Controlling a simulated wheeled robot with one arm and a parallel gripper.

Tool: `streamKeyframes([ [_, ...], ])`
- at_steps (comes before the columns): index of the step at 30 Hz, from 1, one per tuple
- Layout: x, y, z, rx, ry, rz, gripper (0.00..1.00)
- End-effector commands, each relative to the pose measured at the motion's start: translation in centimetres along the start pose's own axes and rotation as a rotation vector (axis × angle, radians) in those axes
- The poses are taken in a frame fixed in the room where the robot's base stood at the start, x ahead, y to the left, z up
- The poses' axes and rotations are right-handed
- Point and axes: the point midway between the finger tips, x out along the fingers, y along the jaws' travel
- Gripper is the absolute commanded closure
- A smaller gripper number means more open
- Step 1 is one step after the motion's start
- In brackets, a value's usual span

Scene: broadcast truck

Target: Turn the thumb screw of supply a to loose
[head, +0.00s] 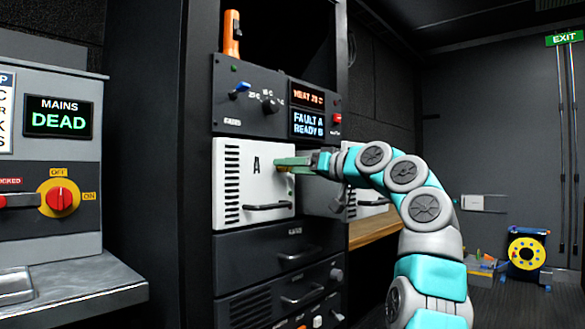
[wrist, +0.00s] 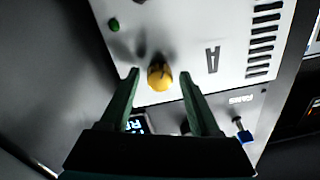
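Supply A (head: 243,180) is a white-fronted module marked "A", with vent slots and a dark handle, in the rack. Its yellow thumb screw (wrist: 159,77) shows on the white front in the wrist view. My gripper (head: 280,165) reaches the right part of this front from the right, and its green fingers hide most of the screw in the head view. In the wrist view my gripper (wrist: 160,73) is open, with one finger on each side of the screw and a gap showing on both sides. The depth of the fingertips relative to the screw is hard to tell.
Above is a dark control panel (head: 240,117) with knobs and a display (head: 308,124) reading "FAULT A READY B". Dark drawers (head: 255,258) with handles lie below. A mains cabinet (head: 60,95) reading "MAINS DEAD" stands left. A wooden shelf (head: 372,233) is beside the rack.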

Motion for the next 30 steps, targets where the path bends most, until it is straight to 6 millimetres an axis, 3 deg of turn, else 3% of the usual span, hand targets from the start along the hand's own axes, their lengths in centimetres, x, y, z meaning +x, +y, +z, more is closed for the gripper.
streamKeyframes([
  [13,-0.8,0.0,-0.1,-0.001,0.004,0.001,0.31],
  [25,-6.6,0.0,0.0,-0.001,0.005,0.0,0.31],
  [30,-7.8,0.0,0.1,0.0,0.0,-0.001,0.31],
])
